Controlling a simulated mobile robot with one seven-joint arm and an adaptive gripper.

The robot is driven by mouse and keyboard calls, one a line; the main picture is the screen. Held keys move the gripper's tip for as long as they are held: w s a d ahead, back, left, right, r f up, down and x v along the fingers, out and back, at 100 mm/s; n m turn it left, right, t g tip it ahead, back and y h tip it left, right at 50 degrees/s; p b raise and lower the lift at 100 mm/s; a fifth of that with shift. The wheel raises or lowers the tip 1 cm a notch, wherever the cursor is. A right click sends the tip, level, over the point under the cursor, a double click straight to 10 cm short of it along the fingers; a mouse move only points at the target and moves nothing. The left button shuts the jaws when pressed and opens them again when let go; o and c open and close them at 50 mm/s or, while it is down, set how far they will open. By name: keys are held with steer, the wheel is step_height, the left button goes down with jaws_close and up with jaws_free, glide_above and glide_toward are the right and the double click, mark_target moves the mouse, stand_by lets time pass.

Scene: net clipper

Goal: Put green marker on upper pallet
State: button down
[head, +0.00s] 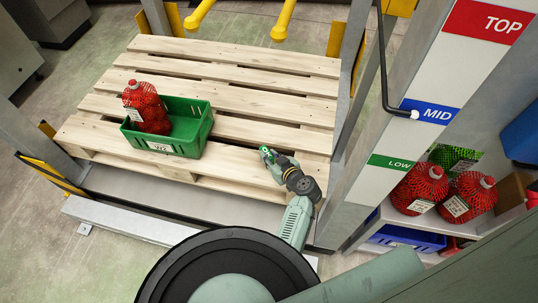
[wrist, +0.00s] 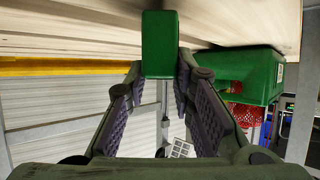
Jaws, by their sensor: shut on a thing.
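The green marker (wrist: 160,45) is a small green block held between the fingertips of my gripper (wrist: 160,80) in the wrist view. In the head view, my gripper (head: 272,160) is over the front right part of the wooden upper pallet (head: 235,99), with the green marker (head: 265,152) at its tip. In the wrist view, the marker overlaps the pallet planks (wrist: 80,20); I cannot tell whether it touches them. The marker's far side is hidden.
A green crate (head: 190,146) holding a red netted bottle (head: 146,108) stands on the pallet, left of my gripper. A grey post with TOP, MID and LOW labels (head: 390,161) rises at right. More netted bottles (head: 419,188) sit on a shelf beyond. Bare planks lie behind my gripper.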

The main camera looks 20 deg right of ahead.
steer(key=shift+f, duration=0.4)
steer(key=shift+f+b, duration=0.25)
steer(key=shift+b, duration=0.05)
steer(key=c, duration=1.4)
jaws_free()
steer(key=shift+r, duration=0.1)
steer(key=shift+o, duration=0.2)
steer(key=shift+r+p, duration=0.15)
steer(key=shift+p, duration=0.15)
steer(key=shift+s, duration=0.3)
steer(key=b+v, duration=0.3)
steer(key=v, duration=0.8)
steer(key=shift+s+r, duration=0.2)
